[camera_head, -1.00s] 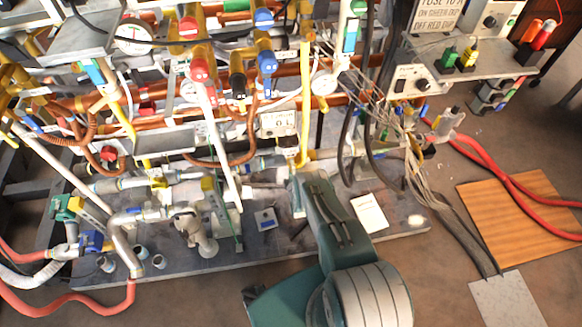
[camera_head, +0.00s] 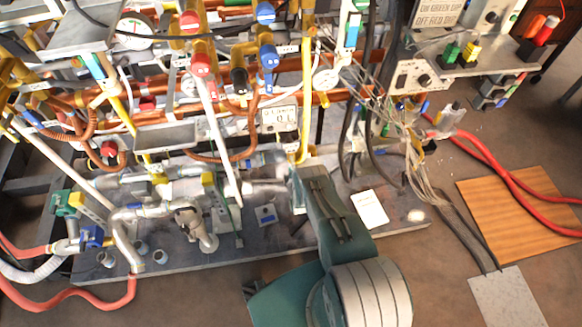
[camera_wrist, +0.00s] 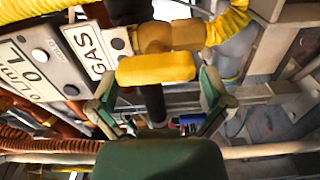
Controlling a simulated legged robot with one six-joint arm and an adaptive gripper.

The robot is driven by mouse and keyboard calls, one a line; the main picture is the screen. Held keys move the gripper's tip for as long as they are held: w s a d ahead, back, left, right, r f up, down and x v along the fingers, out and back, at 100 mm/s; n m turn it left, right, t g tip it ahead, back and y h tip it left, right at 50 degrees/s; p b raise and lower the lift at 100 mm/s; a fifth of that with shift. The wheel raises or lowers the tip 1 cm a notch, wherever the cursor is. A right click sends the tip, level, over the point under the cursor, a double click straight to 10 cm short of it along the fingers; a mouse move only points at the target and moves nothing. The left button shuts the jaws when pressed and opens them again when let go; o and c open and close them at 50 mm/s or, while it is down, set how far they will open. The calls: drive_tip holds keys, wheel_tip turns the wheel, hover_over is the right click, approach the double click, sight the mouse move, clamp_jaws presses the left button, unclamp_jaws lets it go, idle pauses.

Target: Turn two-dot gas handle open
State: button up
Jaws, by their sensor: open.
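In the wrist view a yellow gas handle (camera_wrist: 156,69) lies crosswise at the centre, on a brass-coloured valve body (camera_wrist: 168,37). A plate reading GAS (camera_wrist: 88,50) is beside it on the left. I cannot make out dots that mark this handle. My gripper (camera_wrist: 158,86) is open, with one green finger near each end of the handle. Whether the fingers touch it I cannot tell. In the head view my green arm reaches toward the foot of a yellow pipe (camera_head: 306,85), and the arm hides the gripper and this handle.
A plate reading 0 L (camera_wrist: 32,68) is left of the GAS plate. Yellow corrugated hose (camera_wrist: 228,20) runs at the upper right. Dense pipes, red-handled valves (camera_head: 200,64) and blue-handled valves (camera_head: 268,57) crowd the rack. Loose cables hang right of my arm.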

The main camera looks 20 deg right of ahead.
drive_tip(key=s+a, duration=0.2)
drive_tip(key=s, duration=0.9)
drive_tip(key=shift+s+a, duration=0.2)
drive_tip(key=shift+s, duration=0.1)
